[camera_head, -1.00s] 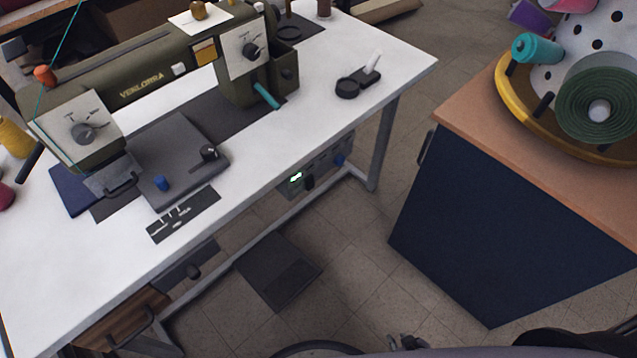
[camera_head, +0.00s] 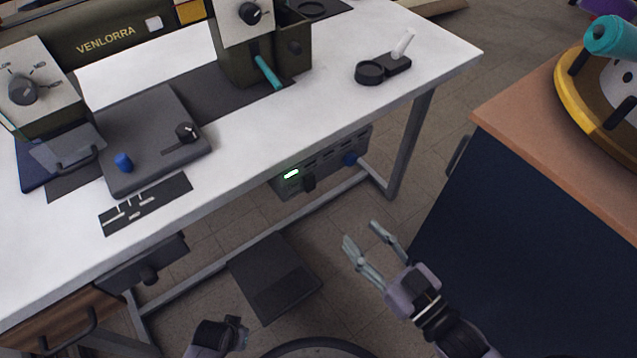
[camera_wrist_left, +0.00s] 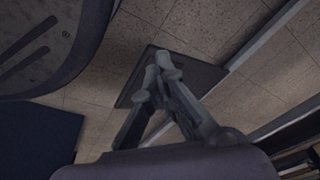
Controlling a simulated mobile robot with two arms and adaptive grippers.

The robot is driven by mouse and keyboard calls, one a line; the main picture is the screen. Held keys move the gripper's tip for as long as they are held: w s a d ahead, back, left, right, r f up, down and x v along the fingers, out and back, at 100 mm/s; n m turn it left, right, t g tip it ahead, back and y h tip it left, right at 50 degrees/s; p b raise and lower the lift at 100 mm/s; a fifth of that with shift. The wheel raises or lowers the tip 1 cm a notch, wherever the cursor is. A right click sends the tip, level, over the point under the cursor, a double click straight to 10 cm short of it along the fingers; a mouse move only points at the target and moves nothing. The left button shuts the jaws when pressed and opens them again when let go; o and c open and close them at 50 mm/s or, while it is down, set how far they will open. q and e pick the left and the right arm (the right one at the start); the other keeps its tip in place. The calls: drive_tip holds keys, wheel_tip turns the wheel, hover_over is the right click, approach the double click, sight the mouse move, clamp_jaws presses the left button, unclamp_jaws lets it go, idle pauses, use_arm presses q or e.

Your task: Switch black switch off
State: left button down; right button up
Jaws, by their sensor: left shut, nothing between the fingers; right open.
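A grey control box (camera_head: 330,160) hangs under the white table's front edge. The switch's position is too small to tell. My right gripper (camera_head: 361,233) is open and empty, below and to the right of the black switch in the picture, apart from it. My left gripper (camera_head: 238,334) is low at the bottom edge of the head view. In the left wrist view its fingers (camera_wrist_left: 159,72) are shut with nothing between them, above the floor.
A green sewing machine (camera_head: 120,35) stands on the white table (camera_head: 330,115). A dark pedal plate (camera_head: 275,275) lies on the floor below. A navy cabinet (camera_head: 530,240) with a wooden top stands at the right. Open floor lies between table and cabinet.

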sight(311, 178)
drive_tip(key=b+x, duration=0.1)
drive_tip(key=x, duration=1.3)
drive_tip(key=shift+w+a+f, duration=0.1)
drive_tip(key=shift+w+a, duration=0.05)
drive_tip(key=shift+w, duration=0.15)
drive_tip(key=shift+w+a, duration=0.3)
drive_tip(key=shift+w, duration=0.1)
use_arm(q)
drive_tip(key=w+r, duration=0.2)
drive_tip(key=r, duration=0.1)
drive_tip(key=shift+d+r, duration=0.1)
drive_tip(key=shift+r, duration=0.1)
drive_tip(key=shift+s, duration=0.15)
use_arm(e)
drive_tip(key=shift+c, duration=0.6)
use_arm(q)
drive_tip(key=shift+f, duration=0.15)
use_arm(e)
clamp_jaws()
